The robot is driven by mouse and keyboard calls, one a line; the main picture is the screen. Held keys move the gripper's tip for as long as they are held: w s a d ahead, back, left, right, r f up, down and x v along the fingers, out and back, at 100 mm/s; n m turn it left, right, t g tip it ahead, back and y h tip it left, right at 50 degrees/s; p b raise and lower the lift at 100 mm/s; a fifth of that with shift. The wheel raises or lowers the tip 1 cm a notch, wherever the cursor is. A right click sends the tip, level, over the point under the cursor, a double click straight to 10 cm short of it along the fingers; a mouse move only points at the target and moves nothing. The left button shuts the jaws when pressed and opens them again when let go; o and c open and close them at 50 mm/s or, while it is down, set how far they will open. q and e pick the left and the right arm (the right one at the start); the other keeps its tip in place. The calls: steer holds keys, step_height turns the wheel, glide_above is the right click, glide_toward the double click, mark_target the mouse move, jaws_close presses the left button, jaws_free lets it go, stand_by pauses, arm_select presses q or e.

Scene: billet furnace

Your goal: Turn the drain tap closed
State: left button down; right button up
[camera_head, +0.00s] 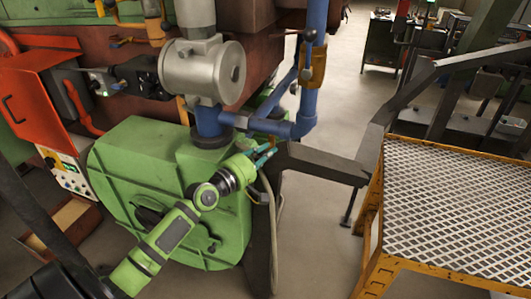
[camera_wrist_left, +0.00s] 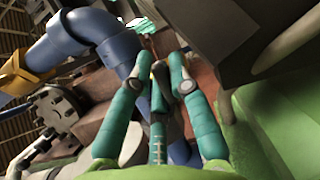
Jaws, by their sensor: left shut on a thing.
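My left gripper (camera_head: 264,156) reaches in over the green housing, with its teal fingers at the lower end of the blue pipework. The drain tap (camera_head: 272,141) shows only as a small reddish-orange part at the fingertips, and most of it is hidden. In the left wrist view the fingers of my left gripper (camera_wrist_left: 163,64) are drawn close together beside the blue pipe (camera_wrist_left: 115,50). They are shut on the tap, whose exact angle I cannot tell. My right gripper is not in view.
The green housing (camera_head: 130,165) stands below my left arm, with a grey cylinder (camera_head: 200,68) above it. A dark beam (camera_head: 318,162) runs close right of the gripper. A yellow-framed grated platform (camera_head: 455,205) stands at the right.

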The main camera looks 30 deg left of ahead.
arm_select(q)
steer(key=c, duration=1.1)
jaws_free()
steer(key=shift+c, duration=0.2)
steer(key=s+a, duration=0.1)
steer(key=s, duration=1.1)
steer(key=shift+a, duration=0.4)
